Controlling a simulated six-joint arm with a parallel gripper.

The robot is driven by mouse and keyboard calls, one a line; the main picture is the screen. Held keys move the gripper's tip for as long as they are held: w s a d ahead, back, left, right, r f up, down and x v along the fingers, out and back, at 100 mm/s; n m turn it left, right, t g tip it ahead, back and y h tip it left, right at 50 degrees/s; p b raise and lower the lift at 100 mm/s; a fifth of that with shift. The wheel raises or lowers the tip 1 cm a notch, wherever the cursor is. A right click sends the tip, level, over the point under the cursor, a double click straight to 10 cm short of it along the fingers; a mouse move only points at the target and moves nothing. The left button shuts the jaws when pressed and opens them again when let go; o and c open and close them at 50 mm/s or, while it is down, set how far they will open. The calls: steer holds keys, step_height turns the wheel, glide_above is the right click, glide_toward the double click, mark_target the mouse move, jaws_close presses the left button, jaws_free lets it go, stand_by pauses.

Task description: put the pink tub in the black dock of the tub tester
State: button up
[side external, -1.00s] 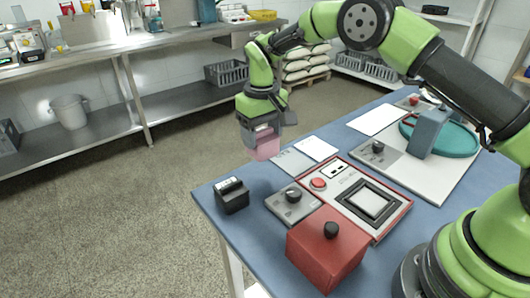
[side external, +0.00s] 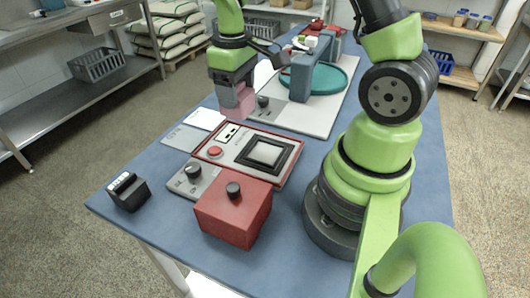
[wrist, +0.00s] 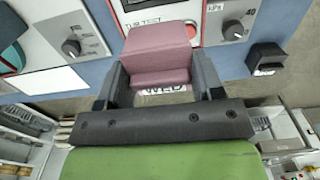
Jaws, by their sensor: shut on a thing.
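The pink tub (side external: 238,101) is held in my gripper (side external: 236,88), above the table behind the tub tester. The wrist view also shows the tub (wrist: 158,52) between the two fingers of my gripper (wrist: 160,78), which are shut on it. The tub tester (side external: 228,152) is a pale panel with a red border. Its black dock (side external: 291,160) is a square frame around a pale pad, right of and nearer than the tub in the side view. The tub is apart from the dock. In the wrist view the tub hides much of the tester.
A red box (side external: 235,215) with a black knob stands in front of the tester. A grey knob box (side external: 187,184) and a small black box (side external: 128,192) stand to its left. A teal round tray (side external: 332,80) and a blue-grey upright block (side external: 300,78) lie behind, on a white board.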

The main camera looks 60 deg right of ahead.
steer(key=s, duration=0.6)
steer(key=f, duration=1)
steer(key=shift+d, duration=0.3)
steer(key=shift+f, duration=0.15)
steer(key=o, duration=0.9)
